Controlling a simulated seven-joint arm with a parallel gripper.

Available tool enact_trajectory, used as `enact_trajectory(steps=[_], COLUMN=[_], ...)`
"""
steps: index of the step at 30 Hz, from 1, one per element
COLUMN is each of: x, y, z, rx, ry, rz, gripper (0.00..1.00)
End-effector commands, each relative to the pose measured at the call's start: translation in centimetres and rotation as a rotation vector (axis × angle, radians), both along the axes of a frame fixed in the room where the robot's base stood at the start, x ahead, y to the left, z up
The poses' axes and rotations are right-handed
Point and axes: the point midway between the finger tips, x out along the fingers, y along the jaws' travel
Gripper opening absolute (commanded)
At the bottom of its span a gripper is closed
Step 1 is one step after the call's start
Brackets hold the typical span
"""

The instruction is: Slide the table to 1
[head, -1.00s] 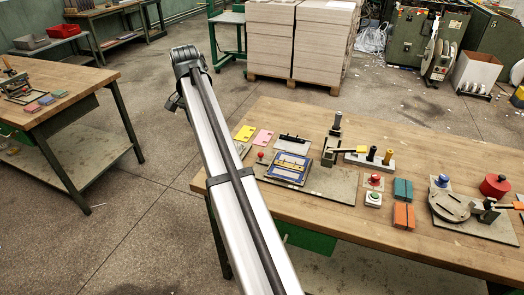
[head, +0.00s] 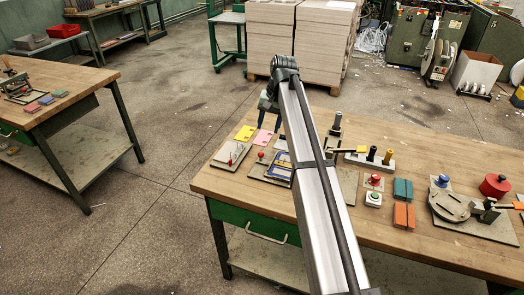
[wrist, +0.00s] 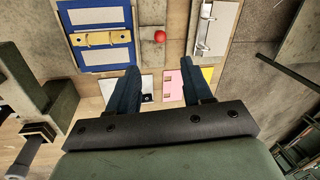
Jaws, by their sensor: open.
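The blue-bordered sliding table (head: 278,171) lies on the grey board feeder on the bench, partly hidden by my arm in the head view. In the wrist view the table (wrist: 101,57) has pale panels and a yellow handle (wrist: 101,38), at upper left. A red knob (head: 261,154) stands left of it; the knob (wrist: 160,37) is right of the table in the wrist view. My gripper (head: 269,117) hangs near the bench's far edge, fingers down. In the wrist view my gripper (wrist: 160,72) is open, with nothing seen held between its fingers.
A pale plate with a metal handle (wrist: 212,28) lies right of the knob in the wrist view. Pink (head: 262,139) and yellow (head: 245,133) cards lie behind the feeder. A black-handled fixture (head: 335,128), buttons (head: 373,199) and coloured blocks (head: 403,190) stand to the right.

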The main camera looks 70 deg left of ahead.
Motion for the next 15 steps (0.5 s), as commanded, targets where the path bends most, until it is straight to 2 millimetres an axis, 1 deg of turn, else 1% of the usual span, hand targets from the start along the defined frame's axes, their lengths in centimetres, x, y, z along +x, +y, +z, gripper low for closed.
enact_trajectory(steps=[3, 15], x=[-0.4, -1.5], y=[0.1, 0.9], z=[-2.1, -8.7], rx=[-0.001, -0.002], ry=[0.0, 0.0], rz=[0.0, -0.001], gripper=[0.5, 0.5])
